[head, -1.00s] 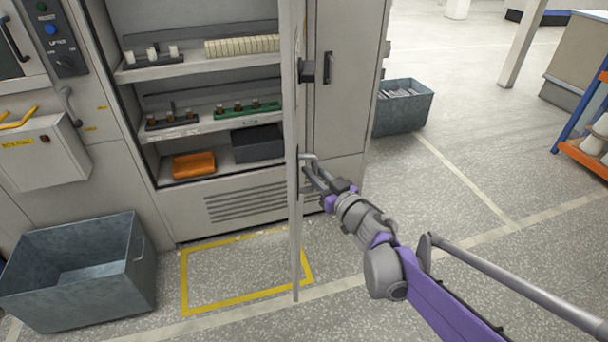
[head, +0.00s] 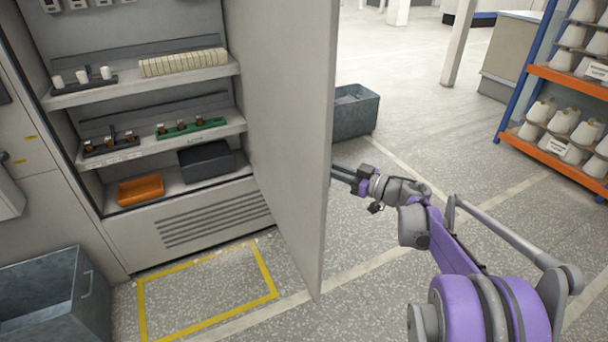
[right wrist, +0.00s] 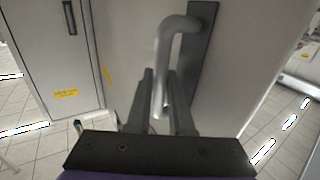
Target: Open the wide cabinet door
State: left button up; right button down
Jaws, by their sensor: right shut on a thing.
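The wide cabinet door (head: 285,130) stands swung out from the cabinet, with its inner face toward the head camera. Its grey bar handle (right wrist: 165,65) is on the outer face, on a dark plate, and shows in the right wrist view. My right gripper (head: 345,177) is at the outer side of the door's free edge. In the right wrist view its two fingers (right wrist: 160,105) are shut around the handle's bar. The door hides part of the handle in the head view. My left gripper is not in view.
The open cabinet shows shelves with bobbin trays (head: 190,127), an orange bin (head: 141,190) and a dark bin (head: 206,161). A grey tub (head: 50,300) stands at lower left, another (head: 356,112) behind the door. A cone rack (head: 545,75) is at right. Floor beside the door is clear.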

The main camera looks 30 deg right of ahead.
jog(key=w+d+n+g+y+p, duration=0.1)
jog(key=d+n+y, duration=0.1)
jog(key=d, duration=1)
jog(key=shift+w+d+g+y, duration=0.2)
jog(key=shift+d+g+y, duration=0.1)
jog(key=shift+d+g, duration=0.1)
jog(key=c, duration=0.8)
grip_release()
jog(key=shift+s+d, duration=0.1)
jog(key=v, duration=1)
jog(key=shift+s+d, duration=0.2)
